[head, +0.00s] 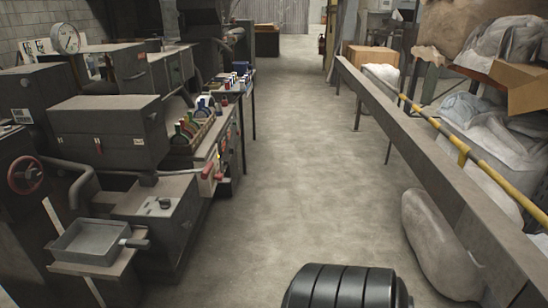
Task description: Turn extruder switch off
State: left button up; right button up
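Grey machines stand in a row along the left side of the head view. A grey machine housing (108,135) sits in the middle of this row. A low machine block (150,225) in front has a small dark knob (163,203) on top. A control front with red handles (208,171) faces the aisle. I cannot tell which part is the extruder switch or how it is set. Neither of my grippers shows in the head view.
The grey floor aisle (290,130) is open ahead. A long dark beam (440,160) runs along the right, with a yellow rail (490,170) and filled sacks (435,245). A red handwheel (25,175) and a grey tray (90,238) stick out at the left.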

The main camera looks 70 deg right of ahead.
aim_at(219, 176)
jog(key=z, duration=1.8)
jog(key=i+l, duration=0.2)
